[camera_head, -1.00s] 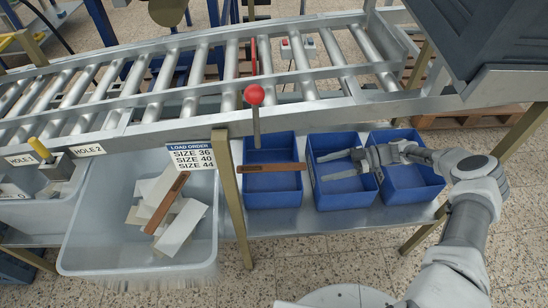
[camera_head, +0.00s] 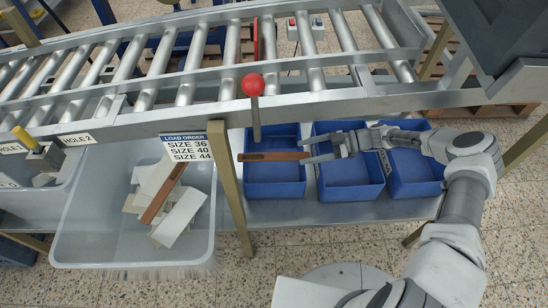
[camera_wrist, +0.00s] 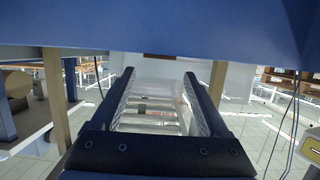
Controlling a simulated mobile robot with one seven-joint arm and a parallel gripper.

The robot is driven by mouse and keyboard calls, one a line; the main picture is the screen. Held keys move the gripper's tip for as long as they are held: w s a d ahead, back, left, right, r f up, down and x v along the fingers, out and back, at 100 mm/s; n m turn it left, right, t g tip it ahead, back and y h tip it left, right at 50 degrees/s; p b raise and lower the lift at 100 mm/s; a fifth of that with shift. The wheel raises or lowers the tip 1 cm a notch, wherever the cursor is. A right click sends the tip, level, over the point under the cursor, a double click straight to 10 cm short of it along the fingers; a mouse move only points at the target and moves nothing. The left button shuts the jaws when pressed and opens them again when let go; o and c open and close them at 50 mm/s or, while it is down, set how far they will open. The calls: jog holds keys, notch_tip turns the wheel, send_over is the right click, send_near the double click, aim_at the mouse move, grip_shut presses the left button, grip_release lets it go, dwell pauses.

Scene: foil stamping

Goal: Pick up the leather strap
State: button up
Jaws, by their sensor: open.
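A brown leather strap (camera_head: 268,157) lies crosswise over the left blue bin in the head view, its left end past the bin's side. A second brown strap (camera_head: 160,196) leans among pale pieces in the large grey bin. My gripper (camera_head: 307,149) is open over the middle bin, its fingers pointing left. Its fingertips are at the right end of the first strap, which appears between or just beside them; contact cannot be told.
The left bin (camera_head: 275,188), middle bin (camera_head: 350,190) and right bin (camera_head: 415,185) stand in a row. A red-knobbed lever (camera_head: 253,86) rises behind the strap. A roller conveyor (camera_head: 225,115) runs above. The grey bin (camera_head: 75,245) is left of a post (camera_head: 230,190).

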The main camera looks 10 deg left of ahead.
aim_at(276, 156)
jog(key=b+x, duration=0.1)
jog(key=x, duration=0.3)
jog(key=b+x, duration=0.1)
jog(key=x, duration=0.3)
jog(key=shift+w+a+f, duration=0.1)
jog(key=shift+w+a, duration=0.05)
jog(key=shift+a, duration=0.3)
grip_shut()
